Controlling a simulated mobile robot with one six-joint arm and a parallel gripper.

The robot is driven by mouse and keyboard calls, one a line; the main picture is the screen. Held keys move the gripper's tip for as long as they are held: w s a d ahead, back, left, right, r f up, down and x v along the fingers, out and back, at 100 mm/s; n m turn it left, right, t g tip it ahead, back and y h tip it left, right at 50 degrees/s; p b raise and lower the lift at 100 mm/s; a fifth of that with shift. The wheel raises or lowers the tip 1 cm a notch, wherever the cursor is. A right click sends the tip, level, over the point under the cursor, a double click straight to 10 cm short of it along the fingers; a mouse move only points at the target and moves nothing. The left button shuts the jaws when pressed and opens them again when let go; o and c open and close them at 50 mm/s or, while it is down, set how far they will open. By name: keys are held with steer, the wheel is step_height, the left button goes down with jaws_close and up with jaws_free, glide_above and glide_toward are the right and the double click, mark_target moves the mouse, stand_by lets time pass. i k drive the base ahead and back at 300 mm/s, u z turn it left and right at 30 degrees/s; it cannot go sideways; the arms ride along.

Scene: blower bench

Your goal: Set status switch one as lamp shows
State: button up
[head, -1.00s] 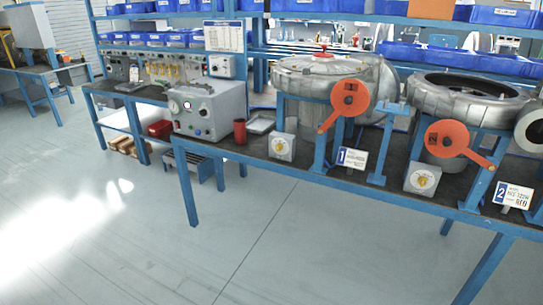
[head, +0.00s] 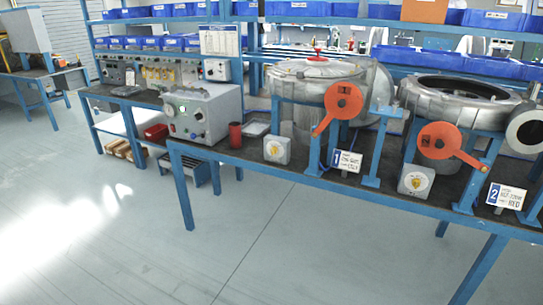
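A grey switch box with a yellow knob (head: 277,149) sits on the bench, left of a white and blue placard marked 1 (head: 346,160). The knob's exact setting is too small to read. A second such switch box (head: 416,181) sits left of a placard marked 2 (head: 506,196). A grey control box (head: 210,115) stands at the bench's left end. Its front has a round white dial, a small greenish spot and several knobs. I cannot tell which of these is a lamp or whether one is lit. My gripper is not in view.
Two metal blower housings (head: 310,80) stand on the bench, with orange levers (head: 342,101) in front. A red cup (head: 235,134) stands beside the control box. The bench's front edge (head: 330,186) runs to the right. The floor (head: 120,240) before it is clear.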

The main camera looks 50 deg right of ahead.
mark_target(274, 150)
steer(key=z, duration=0.05)
steer(key=i, duration=0.95)
steer(key=u, duration=0.05)
